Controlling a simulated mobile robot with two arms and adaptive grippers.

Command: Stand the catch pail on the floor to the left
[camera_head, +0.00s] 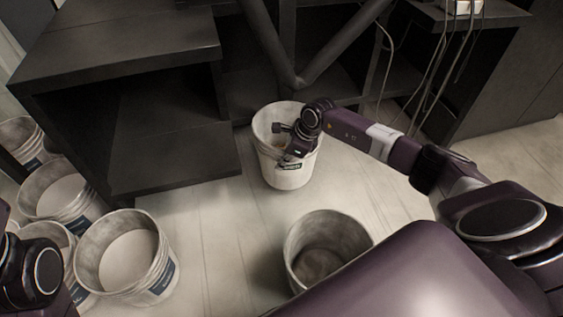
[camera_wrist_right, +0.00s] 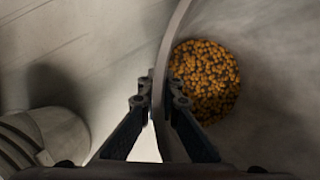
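The catch pail (camera_head: 287,180) is a white bucket with a dark label, upright in front of the dark frame in the head view. My right gripper (camera_head: 291,150) is at its near rim. In the right wrist view, the two fingers (camera_wrist_right: 160,103) close on the pail wall from both sides, with the rim running up between them. Orange-brown seed (camera_wrist_right: 204,82) lies in the bottom of the pail. I cannot tell whether the pail's base touches the floor. Only a part of my left arm shows at the left edge; its gripper is out of view.
Another pail (camera_head: 297,236) stands on the floor nearer to me. Several white pails (camera_head: 158,284) stand grouped at the left. A dark shelf unit (camera_head: 150,148) is behind. Pale floor (camera_head: 213,235) is clear between the left group and the near pail. Cables (camera_head: 437,75) hang at the upper right.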

